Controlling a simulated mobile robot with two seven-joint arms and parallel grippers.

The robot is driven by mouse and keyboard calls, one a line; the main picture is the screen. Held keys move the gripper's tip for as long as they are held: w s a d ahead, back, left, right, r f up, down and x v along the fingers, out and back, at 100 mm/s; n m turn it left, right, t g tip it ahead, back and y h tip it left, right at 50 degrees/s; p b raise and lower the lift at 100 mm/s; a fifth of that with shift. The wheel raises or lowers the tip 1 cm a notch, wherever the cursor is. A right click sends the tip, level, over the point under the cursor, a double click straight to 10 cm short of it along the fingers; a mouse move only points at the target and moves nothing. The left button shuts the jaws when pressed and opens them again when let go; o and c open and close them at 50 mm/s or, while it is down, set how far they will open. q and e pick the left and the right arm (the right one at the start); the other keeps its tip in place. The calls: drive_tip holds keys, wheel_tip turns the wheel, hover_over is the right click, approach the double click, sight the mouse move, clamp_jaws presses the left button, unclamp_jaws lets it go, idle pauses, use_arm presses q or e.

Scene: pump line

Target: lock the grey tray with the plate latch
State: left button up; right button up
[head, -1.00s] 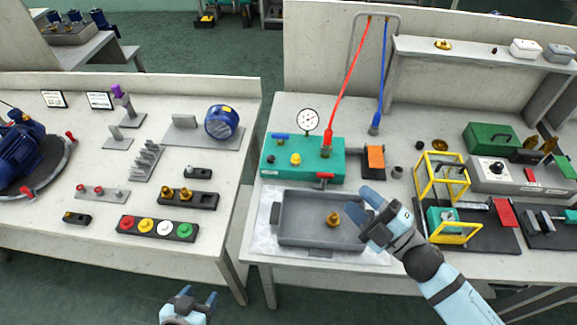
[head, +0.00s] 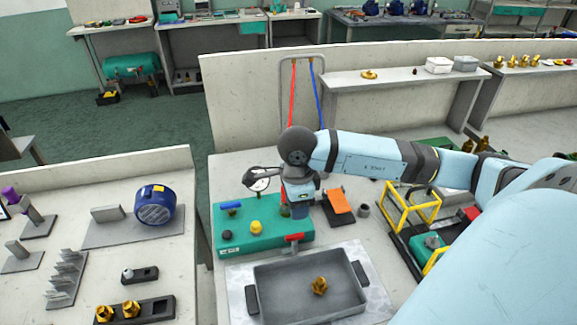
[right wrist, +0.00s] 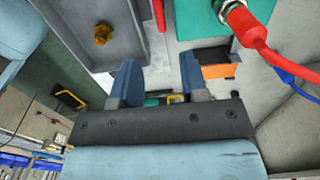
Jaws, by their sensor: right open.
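The grey tray (head: 284,298) lies on a pale plate (head: 378,300) with a brass fitting (head: 319,285) inside it. A red handle (head: 294,237) sits at the tray's back edge, by the teal box's front; I cannot tell for sure whether it is the plate latch. It also shows in the right wrist view (right wrist: 159,15). My right gripper (right wrist: 160,80) is open with nothing between its fingers. In the head view it hangs above the teal box's right end, behind the tray, its fingertips hard to make out. My left gripper is out of view.
The teal box (head: 262,236) carries a blue lever, a yellow knob and a gauge, with red and blue hoses behind. An orange block (head: 338,201) and a yellow frame (head: 412,208) stand right of it. My right arm covers much of the right bench.

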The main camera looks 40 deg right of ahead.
sight(295, 235)
wheel_tip(295, 235, down, 11)
idle(0.3)
clamp_jaws()
